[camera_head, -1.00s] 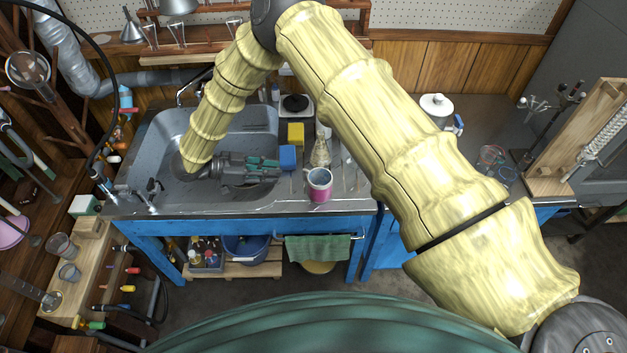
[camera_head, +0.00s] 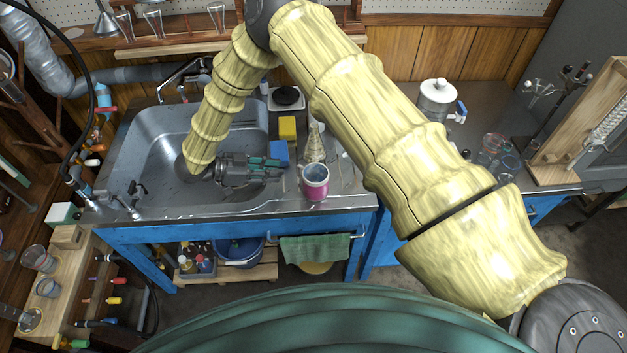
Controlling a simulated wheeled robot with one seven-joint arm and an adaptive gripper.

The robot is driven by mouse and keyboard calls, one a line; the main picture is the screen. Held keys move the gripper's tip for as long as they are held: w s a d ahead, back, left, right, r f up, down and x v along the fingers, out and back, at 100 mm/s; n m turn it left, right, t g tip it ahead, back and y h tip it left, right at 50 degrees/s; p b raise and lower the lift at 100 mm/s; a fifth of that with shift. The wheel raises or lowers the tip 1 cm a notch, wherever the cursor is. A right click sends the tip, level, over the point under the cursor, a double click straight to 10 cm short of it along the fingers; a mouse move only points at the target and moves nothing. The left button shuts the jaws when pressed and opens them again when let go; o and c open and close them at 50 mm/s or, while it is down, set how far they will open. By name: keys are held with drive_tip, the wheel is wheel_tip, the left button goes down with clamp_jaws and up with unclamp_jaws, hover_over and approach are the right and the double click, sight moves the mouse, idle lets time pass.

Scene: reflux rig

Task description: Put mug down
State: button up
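The mug (camera_head: 314,189) is pink with a pale upper band and a blue-grey inside. It stands upright on the steel counter, right of the sink and close to the front edge. My gripper (camera_head: 281,170) reaches in from the left, low over the right side of the sink, pointing at the mug. Its fingers look spread, with nothing between them. A small gap separates the fingertips from the mug. The mug's handle is not clearly visible.
A blue block (camera_head: 279,153) lies right beside my fingertips, with a yellow sponge (camera_head: 287,128) behind it. A conical flask (camera_head: 314,146) stands just behind the mug. The sink (camera_head: 150,160) is on the left. My arm hides part of the counter to the right.

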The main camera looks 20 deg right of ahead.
sight(311, 179)
drive_tip(key=shift+f+p+x, duration=0.1)
drive_tip(key=shift+p+x, duration=0.55)
drive_tip(key=shift+x, duration=1.05)
drive_tip(key=shift+f+p+x, duration=0.15)
drive_tip(key=shift+p+x, duration=0.5)
drive_tip(key=shift+x, duration=1.05)
drive_tip(key=shift+w, duration=0.2)
clamp_jaws()
